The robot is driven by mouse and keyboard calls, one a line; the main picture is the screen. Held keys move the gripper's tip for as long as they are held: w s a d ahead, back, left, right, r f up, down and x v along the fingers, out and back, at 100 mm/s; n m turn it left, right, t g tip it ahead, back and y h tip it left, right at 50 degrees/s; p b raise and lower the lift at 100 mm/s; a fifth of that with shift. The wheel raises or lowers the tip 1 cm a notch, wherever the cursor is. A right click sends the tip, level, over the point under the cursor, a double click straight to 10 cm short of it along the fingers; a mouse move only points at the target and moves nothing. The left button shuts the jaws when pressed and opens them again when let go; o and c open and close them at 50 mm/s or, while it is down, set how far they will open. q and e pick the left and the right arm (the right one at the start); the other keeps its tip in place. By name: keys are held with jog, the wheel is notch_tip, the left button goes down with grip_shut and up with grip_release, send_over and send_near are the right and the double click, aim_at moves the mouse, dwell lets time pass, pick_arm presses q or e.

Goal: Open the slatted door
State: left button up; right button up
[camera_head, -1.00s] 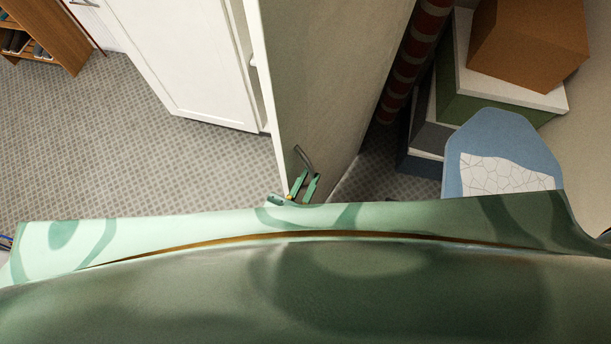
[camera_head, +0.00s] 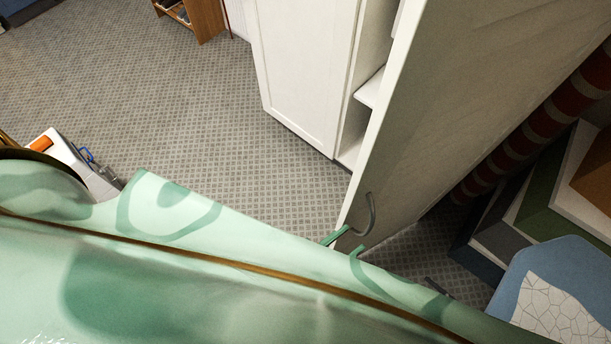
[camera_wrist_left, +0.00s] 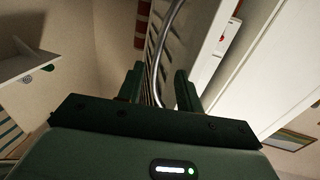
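The slatted door (camera_head: 455,110) stands swung out, seen nearly edge-on in the head view, with a shelved interior open to its left. Its dark curved handle (camera_head: 371,212) is on the right-hand face, near the free edge. In the left wrist view slats (camera_wrist_left: 155,58) and the metal handle bar (camera_wrist_left: 168,42) show close up. My left gripper (camera_head: 349,243) is at the handle, its lower part hidden by my own body. In the left wrist view its fingers (camera_wrist_left: 157,87) are apart, with the bar running between them; contact is unclear. My right gripper is not in view.
A white cabinet panel (camera_head: 305,70) and shelf (camera_head: 371,88) lie left of the door. Stacked boxes (camera_head: 540,195) and a blue-edged chair-like thing (camera_head: 560,270) stand close on the right. Patterned floor (camera_head: 180,110) is open on the left.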

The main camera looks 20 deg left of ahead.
pick_arm(q)
jog(key=b+v, duration=0.1)
jog(key=v, duration=0.9)
jog(key=shift+s+a, duration=0.15)
jog(key=shift+s, duration=0.2)
